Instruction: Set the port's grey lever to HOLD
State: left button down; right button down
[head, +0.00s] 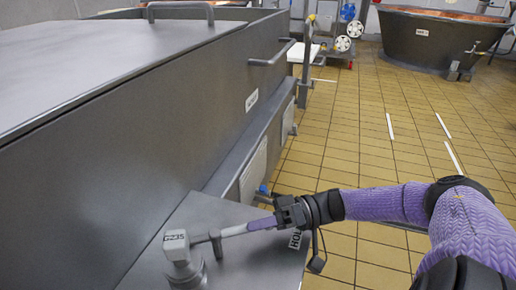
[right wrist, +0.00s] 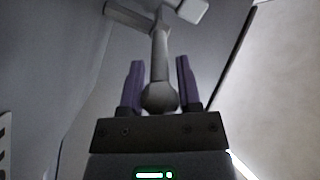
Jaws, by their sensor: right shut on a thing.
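The grey lever (head: 233,231) sticks out to the right from a grey metal fitting (head: 187,270) on the slanted steel panel at the lower left of the head view. My right gripper (head: 254,226) reaches in from the right and is shut on the lever's outer end. In the right wrist view the lever (right wrist: 160,60) runs between the two purple fingers (right wrist: 160,85), its ball end nearest the palm. The HOLD label (head: 295,239) lies on the panel just below my gripper, its last letter covered or unclear. My left gripper is not in view.
A second small label (head: 174,237) sits on top of the fitting, its letters inverted. A large grey steel vat (head: 170,120) fills the left. A copper-lined vat (head: 425,42) stands at the back right. The tiled floor (head: 370,140) between is open.

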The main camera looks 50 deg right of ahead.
jog(key=c, duration=0.5)
grip_release()
jog(key=shift+w, duration=0.1)
jog(key=shift+c, duration=0.2)
jog(key=v, duration=1)
